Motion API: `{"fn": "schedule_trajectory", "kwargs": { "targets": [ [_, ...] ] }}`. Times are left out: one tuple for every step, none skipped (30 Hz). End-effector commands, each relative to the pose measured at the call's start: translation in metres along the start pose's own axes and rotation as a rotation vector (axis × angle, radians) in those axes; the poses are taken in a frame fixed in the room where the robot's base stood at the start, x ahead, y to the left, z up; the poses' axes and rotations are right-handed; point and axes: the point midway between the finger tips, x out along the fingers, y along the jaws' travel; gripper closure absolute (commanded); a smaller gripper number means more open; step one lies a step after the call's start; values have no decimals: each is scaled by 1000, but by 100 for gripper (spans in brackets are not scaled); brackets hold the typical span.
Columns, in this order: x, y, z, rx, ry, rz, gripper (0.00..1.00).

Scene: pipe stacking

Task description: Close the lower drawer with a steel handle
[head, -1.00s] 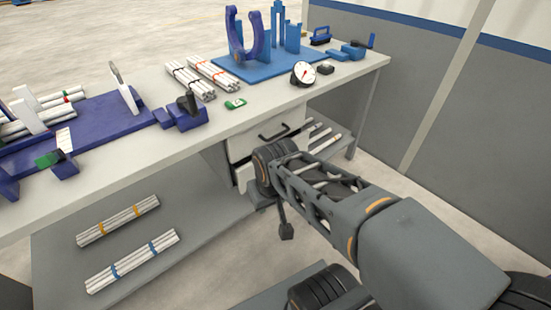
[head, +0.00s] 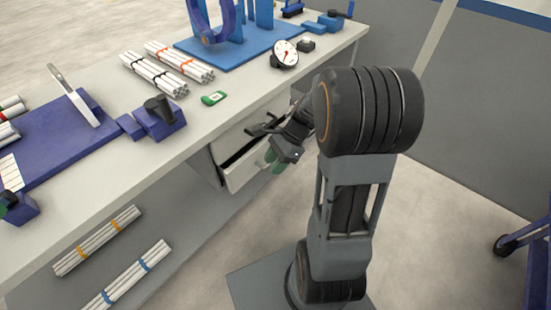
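The white lower drawer (head: 244,174) stands pulled out from under the workbench, with a dark opening showing behind its front. Its steel handle cannot be made out; my gripper and arm cover the right part of the drawer. The closed-looking white upper drawer front (head: 237,133) is above it, partly hidden. My gripper (head: 268,143) is in front of the drawers, over the lower drawer's right part, with its two dark fingers apart and nothing seen between them. Contact with the drawer cannot be told. A small green patch (head: 271,156) shows beside the fingers.
The workbench top (head: 222,117) overhangs the drawers and holds white pipe bundles (head: 153,73), a dial gauge (head: 285,54) and blue fixtures. More pipe bundles (head: 98,241) lie on the lower shelf. Open floor (head: 440,230) is on the right; a blue cart (head: 525,245) stands at the edge.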

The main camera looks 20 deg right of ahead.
Motion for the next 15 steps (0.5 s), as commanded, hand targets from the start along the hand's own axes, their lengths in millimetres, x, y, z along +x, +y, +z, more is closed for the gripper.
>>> {"fn": "schedule_trajectory", "kwargs": {
  "targets": [
    [4,-12,-21,225,-103,-9,61],
    [6,-18,-31,353,-165,-15,61],
    [8,-27,-46,519,-248,-19,61],
    [10,-33,-57,638,-309,-21,61],
    [12,-38,-68,752,-371,-20,61],
    [14,-45,-84,896,-453,-16,61],
    [16,-48,-96,998,-513,-11,61],
    [17,-52,-107,1093,-573,-4,61],
    [19,-56,-122,1211,-650,6,61],
    [20,-58,-134,1292,-706,16,61],
    [22,-60,-144,1367,-759,25,61],
    [24,-62,-157,1455,-828,39,61],
    [25,-62,-167,1516,-875,50,61],
    [26,-63,-175,1570,-919,62,61],
    [28,-63,-186,1632,-973,77,61]
  ]
}}
